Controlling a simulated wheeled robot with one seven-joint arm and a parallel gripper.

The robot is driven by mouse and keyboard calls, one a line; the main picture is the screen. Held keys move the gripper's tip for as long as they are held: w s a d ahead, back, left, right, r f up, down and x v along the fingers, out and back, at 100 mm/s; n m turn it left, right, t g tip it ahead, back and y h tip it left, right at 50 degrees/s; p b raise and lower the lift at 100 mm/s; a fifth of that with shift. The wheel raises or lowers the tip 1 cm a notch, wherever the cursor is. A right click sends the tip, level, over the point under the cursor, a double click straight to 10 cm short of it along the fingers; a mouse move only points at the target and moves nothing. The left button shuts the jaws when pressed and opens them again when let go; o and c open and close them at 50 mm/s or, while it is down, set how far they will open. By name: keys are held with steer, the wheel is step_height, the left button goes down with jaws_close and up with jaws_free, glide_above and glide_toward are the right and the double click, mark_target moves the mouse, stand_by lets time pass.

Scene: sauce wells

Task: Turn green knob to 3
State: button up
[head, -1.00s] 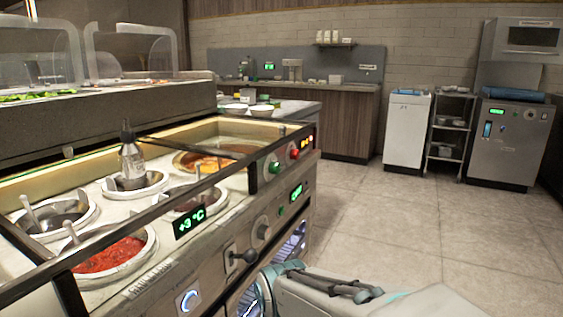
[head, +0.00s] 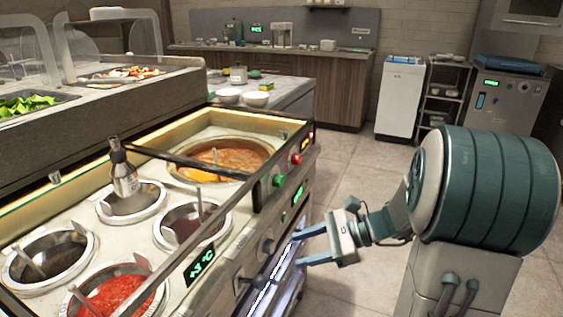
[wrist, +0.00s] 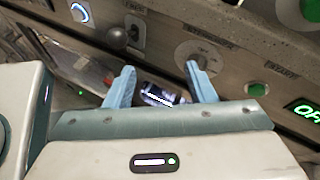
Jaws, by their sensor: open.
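The green knob (head: 279,180) is on the front panel of the sauce counter, below and left of a red knob (head: 296,159). In the wrist view, a large green round part at the top right corner (wrist: 312,9) looks like it, cut off by the frame. My gripper (head: 306,247) is open and empty in front of the panel, lower than the green knob. In the wrist view my gripper's blue fingers (wrist: 160,70) are spread; the right one overlaps a grey dial (wrist: 196,52). I cannot read the green knob's setting.
A small green button (wrist: 257,90) and a lit green display (wrist: 303,108) are on the panel. Sauce wells and a bottle (head: 123,172) are on top.

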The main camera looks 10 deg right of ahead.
mark_target(282, 183)
steer(key=w+d+r+m+t+y+p, duration=0.25)
steer(key=w+d+r+m+t, duration=0.4)
steer(key=d, duration=0.35)
steer(key=shift+m+t+h, duration=0.25)
steer(key=shift+t+h, duration=0.1)
steer(key=x, duration=0.4)
steer(key=b+x, duration=0.1)
steer(key=x, duration=0.4)
steer(key=b+x, duration=0.1)
steer(key=x, duration=0.3)
steer(key=shift+a+r, duration=0.2)
steer(key=shift+r, duration=0.2)
steer(key=c, duration=1)
